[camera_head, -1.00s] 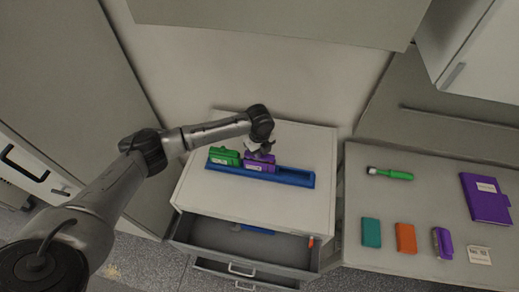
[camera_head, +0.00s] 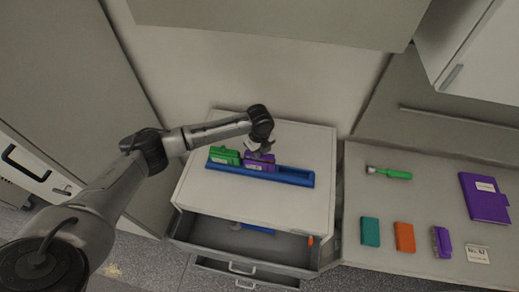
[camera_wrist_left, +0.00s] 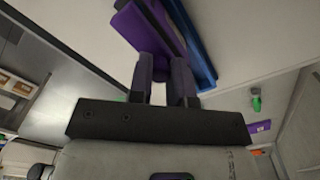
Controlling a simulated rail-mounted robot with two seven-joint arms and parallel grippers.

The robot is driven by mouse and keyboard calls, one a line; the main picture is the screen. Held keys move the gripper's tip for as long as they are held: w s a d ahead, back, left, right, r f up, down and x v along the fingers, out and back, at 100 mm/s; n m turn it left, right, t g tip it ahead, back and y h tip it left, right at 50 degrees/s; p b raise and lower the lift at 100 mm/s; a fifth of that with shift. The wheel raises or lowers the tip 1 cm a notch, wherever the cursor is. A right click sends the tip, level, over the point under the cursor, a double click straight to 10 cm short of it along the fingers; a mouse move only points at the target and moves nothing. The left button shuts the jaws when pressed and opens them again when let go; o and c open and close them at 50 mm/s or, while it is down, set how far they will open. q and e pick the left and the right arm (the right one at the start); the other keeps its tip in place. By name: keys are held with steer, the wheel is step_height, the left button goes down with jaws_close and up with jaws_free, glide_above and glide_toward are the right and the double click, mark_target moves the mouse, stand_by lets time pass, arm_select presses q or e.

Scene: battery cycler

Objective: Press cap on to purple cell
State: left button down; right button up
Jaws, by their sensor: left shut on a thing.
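The purple cell (camera_head: 262,166) stands in the long blue tray (camera_head: 296,177) on top of the cabinet, right of a green cell (camera_head: 224,157). My left gripper (camera_head: 262,150) is directly over the purple cell. In the left wrist view the gripper (camera_wrist_left: 165,88) is shut on a small purple piece (camera_wrist_left: 163,74), which looks like the cap. The purple cell (camera_wrist_left: 140,28) lies just beyond the fingertips, beside the blue tray (camera_wrist_left: 195,40). The fingers hide where the cap meets the cell, so I cannot tell if it is seated. My right gripper is not in view.
The cabinet's top drawer (camera_head: 240,246) is open, with a blue thing inside. On the desk to the right are a green-handled tool (camera_head: 390,173), a purple notebook (camera_head: 484,197), and teal (camera_head: 370,231), orange (camera_head: 404,237) and purple (camera_head: 441,242) blocks. The cabinet top right of the tray is clear.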

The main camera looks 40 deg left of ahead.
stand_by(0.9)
arm_select(q)
steer(key=shift+f+p, duration=0.1)
steer(key=shift+p, duration=0.2)
stand_by(0.4)
steer(key=shift+f, duration=0.1)
stand_by(0.7)
steer(key=shift+f+p, duration=0.3)
steer(key=shift+f, duration=0.15)
stand_by(0.3)
steer(key=shift+c, duration=2.4)
jaws_free()
steer(key=shift+r, duration=0.25)
